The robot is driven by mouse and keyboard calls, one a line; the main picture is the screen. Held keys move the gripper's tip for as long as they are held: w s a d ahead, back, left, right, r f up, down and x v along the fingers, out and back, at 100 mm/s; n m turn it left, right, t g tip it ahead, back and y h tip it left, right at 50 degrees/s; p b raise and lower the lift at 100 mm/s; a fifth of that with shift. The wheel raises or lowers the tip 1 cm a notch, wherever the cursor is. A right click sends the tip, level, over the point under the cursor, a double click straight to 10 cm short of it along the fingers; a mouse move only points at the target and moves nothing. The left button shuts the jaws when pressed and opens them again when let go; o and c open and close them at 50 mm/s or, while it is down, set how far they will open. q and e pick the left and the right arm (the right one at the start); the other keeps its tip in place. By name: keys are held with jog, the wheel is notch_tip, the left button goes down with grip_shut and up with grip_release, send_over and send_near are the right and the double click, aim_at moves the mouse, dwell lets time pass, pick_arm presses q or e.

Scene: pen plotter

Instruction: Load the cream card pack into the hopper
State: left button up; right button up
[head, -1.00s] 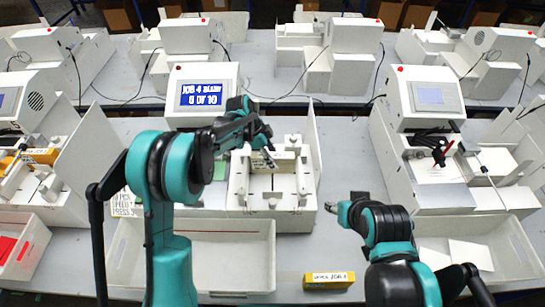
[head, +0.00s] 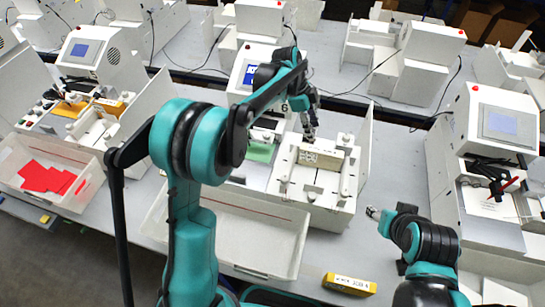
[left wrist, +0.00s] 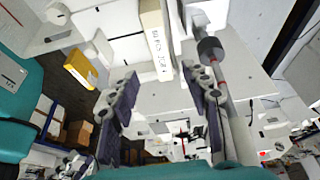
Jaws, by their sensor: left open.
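The cream card pack (head: 321,154), with dark lettering on its side, lies across the back of the white hopper (head: 292,192) of the middle plotter. My left gripper (head: 312,138) is just above and behind the pack's left part. In the left wrist view the pack (left wrist: 156,42) lies beyond my open left fingers (left wrist: 163,88), with clear space between them; it looks free of both fingers. Whether the pack is fully seated in the hopper is hard to tell. My right gripper (head: 373,213) hangs to the right of the hopper, empty; its fingers are too small to read.
A yellow labelled pack (head: 349,284) lies on the table at the front. A white bin (head: 230,235) stands before the plotter. A bin with red cards (head: 45,178) is at left. The hopper's tall side panel (head: 365,135) stands close by at right.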

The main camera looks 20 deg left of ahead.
pick_arm(q)
jog(key=s+a+r+n+t+y, duration=0.1)
jog(key=s+a+r+n+t, duration=0.1)
jog(key=s+a+r+n, duration=0.4)
jog(key=s+a+r+n+t+y, duration=0.1)
jog(key=s+n+t, duration=0.15)
jog(key=s, duration=0.55)
jog(key=s+a+f+n+t+y, duration=0.1)
jog(key=s+a+n, duration=0.2)
jog(key=s, duration=0.3)
jog(key=s+a+f+n+t+y, duration=0.1)
jog(key=s+a+f+n, duration=0.1)
jog(key=s+n, duration=0.4)
jog(key=shift+s+a+f+t, duration=0.3)
jog(key=shift+a+t, duration=0.05)
jog(key=shift+a, duration=0.25)
jog(key=shift+n, duration=0.25)
notch_tip(320, 180, down, 17)
jog(key=b, duration=1.6)
jog(key=shift+r+b, duration=0.2)
jog(key=shift+b, duration=0.1)
